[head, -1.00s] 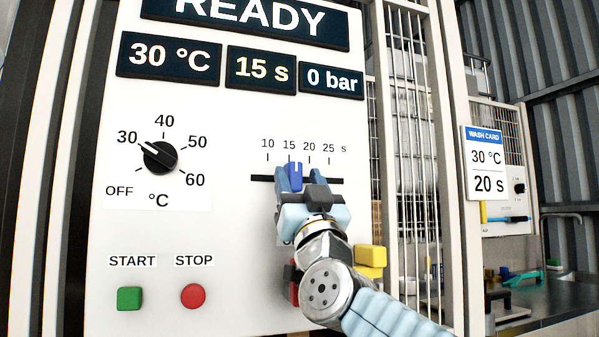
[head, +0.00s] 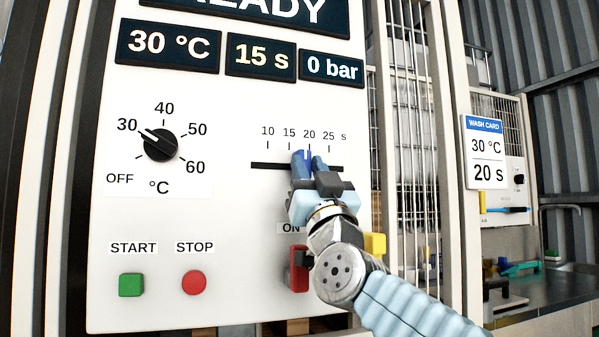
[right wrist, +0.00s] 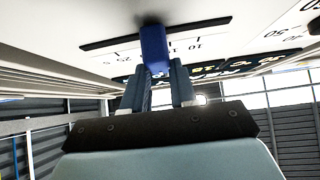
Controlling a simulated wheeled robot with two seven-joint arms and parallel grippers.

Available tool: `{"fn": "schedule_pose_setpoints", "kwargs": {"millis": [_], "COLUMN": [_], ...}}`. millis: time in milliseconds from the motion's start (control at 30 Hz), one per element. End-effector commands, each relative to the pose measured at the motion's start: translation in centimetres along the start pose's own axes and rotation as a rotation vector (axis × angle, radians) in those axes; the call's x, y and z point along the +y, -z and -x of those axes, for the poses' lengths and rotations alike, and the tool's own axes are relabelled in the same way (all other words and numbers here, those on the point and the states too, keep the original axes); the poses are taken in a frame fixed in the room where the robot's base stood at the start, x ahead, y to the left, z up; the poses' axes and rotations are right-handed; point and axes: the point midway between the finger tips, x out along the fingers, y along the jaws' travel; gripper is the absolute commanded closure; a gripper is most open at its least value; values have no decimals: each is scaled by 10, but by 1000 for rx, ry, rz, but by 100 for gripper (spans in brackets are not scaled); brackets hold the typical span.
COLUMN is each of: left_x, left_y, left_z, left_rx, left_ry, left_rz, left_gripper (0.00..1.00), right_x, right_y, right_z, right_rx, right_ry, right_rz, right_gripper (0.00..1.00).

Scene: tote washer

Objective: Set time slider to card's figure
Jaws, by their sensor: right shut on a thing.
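The blue slider knob (head: 304,158) sits in the black horizontal slot (head: 268,165) of the time scale, close to the 20 mark and right of the 15 mark. My right gripper (head: 308,166) is shut on the knob. The right wrist view shows the blue knob (right wrist: 153,46) at the tips of my right gripper's fingers (right wrist: 160,72). The wash card (head: 485,152) at the right reads 30 °C and 20 s. The time display (head: 261,58) reads 15 s. My left gripper is not in view.
The temperature dial (head: 160,145) points near 30. A green START button (head: 131,285) and a red STOP button (head: 194,282) sit lower left on the panel. A red part (head: 297,268) and a yellow part (head: 375,244) are close to my right wrist.

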Motion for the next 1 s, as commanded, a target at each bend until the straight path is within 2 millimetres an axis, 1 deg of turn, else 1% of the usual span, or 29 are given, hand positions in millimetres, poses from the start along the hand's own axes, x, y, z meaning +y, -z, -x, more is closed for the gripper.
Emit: {"fn": "schedule_pose_setpoints", "kwargs": {"millis": [33,133,433,467,600,633,867,933,1000], "left_x": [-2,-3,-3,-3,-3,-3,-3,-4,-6], "left_y": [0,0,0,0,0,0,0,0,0], "left_z": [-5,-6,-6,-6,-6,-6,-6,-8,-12], "left_rx": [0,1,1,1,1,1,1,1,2], "left_ry": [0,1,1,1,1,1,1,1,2], "left_rz": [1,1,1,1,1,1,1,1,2], "left_gripper": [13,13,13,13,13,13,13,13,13], "right_x": [11,22,23,23,23,23,23,23,23], "right_y": [0,1,2,1,1,1,1,0,-1], "right_z": [2,1,0,0,0,0,1,3,10], "right_rx": [4,3,2,2,2,1,1,1,1], "right_ry": [-7,-6,-3,-3,-3,-3,-3,-3,-3], "right_rz": [2,1,1,1,1,1,1,1,0], "right_gripper": [100,100,100,70,49,47,47,47,47]}}
